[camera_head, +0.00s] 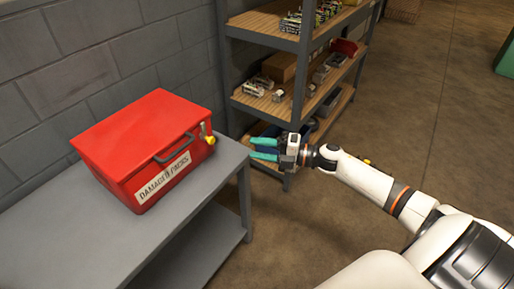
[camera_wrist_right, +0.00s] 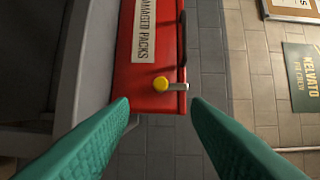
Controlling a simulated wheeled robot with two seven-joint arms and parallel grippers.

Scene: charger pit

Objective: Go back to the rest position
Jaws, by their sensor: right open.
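My right gripper (camera_head: 267,148) is open and empty, with teal fingers, in the head view. It is to the right of the red box labelled "Damaged Packs" (camera_head: 122,126), level with the end of the grey table and apart from both in the picture. In the right wrist view, the right gripper's two teal fingers (camera_wrist_right: 160,108) are spread wide. The red box (camera_wrist_right: 152,102) shows beyond them with its yellow-knobbed latch (camera_wrist_right: 162,85) between the fingertips in the picture. Its lid looks shut. My left gripper is not in view.
The grey table (camera_head: 75,240) bears the red box and has a lower shelf. A metal shelving unit (camera_head: 305,50) with small packs and bins stands behind my right gripper. Open concrete floor (camera_head: 430,110) lies to the right. Wall signs (camera_wrist_right: 303,75) show in the right wrist view.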

